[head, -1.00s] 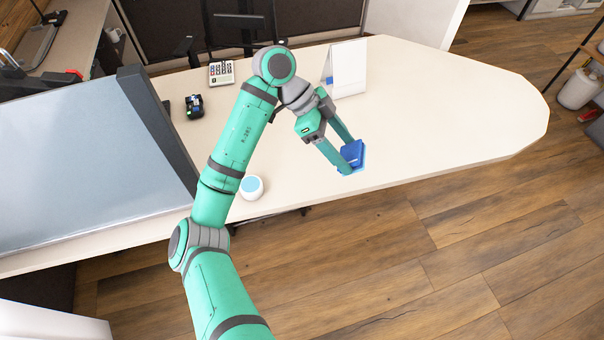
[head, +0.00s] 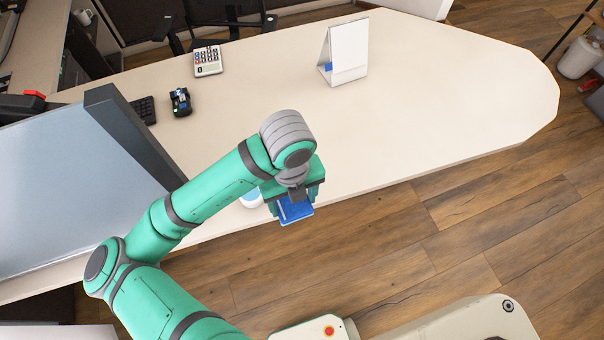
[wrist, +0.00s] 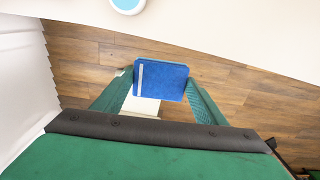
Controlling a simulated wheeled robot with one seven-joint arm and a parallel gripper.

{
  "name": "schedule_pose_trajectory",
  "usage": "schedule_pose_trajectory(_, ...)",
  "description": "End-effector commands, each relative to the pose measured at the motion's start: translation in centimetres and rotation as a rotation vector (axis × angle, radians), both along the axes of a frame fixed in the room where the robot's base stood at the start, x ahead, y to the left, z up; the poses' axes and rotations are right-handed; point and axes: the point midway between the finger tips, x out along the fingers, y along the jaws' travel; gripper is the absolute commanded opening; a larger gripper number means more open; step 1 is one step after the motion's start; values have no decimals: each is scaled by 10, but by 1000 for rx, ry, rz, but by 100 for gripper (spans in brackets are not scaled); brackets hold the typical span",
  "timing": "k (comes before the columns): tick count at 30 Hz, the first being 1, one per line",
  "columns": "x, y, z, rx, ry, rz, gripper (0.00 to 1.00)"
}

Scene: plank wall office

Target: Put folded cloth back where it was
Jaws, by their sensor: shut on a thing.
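The folded cloth (head: 295,211) is blue, flat and roughly square. My gripper (head: 293,205) is shut on it and holds it off the desk's front edge, with floor behind it in the head view. In the wrist view the cloth (wrist: 160,81) sits between the two green fingers of my gripper (wrist: 160,88), with a pale stripe near its left side. The fingers touch it at its left and right sides.
The pale desk (head: 430,100) has wide clear room at its middle and right. A white desk calendar (head: 347,50), a calculator (head: 208,61), a small black device (head: 180,101) and a large monitor (head: 75,180) stand on it. A white round thing (head: 251,198) is partly hidden behind my arm.

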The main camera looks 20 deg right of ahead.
Motion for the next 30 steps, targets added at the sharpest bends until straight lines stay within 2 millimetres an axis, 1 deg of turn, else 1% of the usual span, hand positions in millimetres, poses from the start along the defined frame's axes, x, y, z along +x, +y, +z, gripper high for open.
schedule_pose_trajectory(3,-3,6,-2,-3,-12,-17,41)
schedule_pose_trajectory(5,-1,4,-4,-3,-15,-24,41)
schedule_pose_trajectory(7,5,-1,-7,-4,-14,-28,41)
schedule_pose_trajectory(10,20,-13,-16,-3,-13,-31,41)
schedule_pose_trajectory(19,74,-47,-44,-2,-15,-28,41)
schedule_pose_trajectory(24,93,-59,-74,-2,-13,-26,41)
schedule_pose_trajectory(27,101,-64,-86,-2,-14,-26,41)
schedule_pose_trajectory(30,107,-67,-93,-2,-15,-26,41)
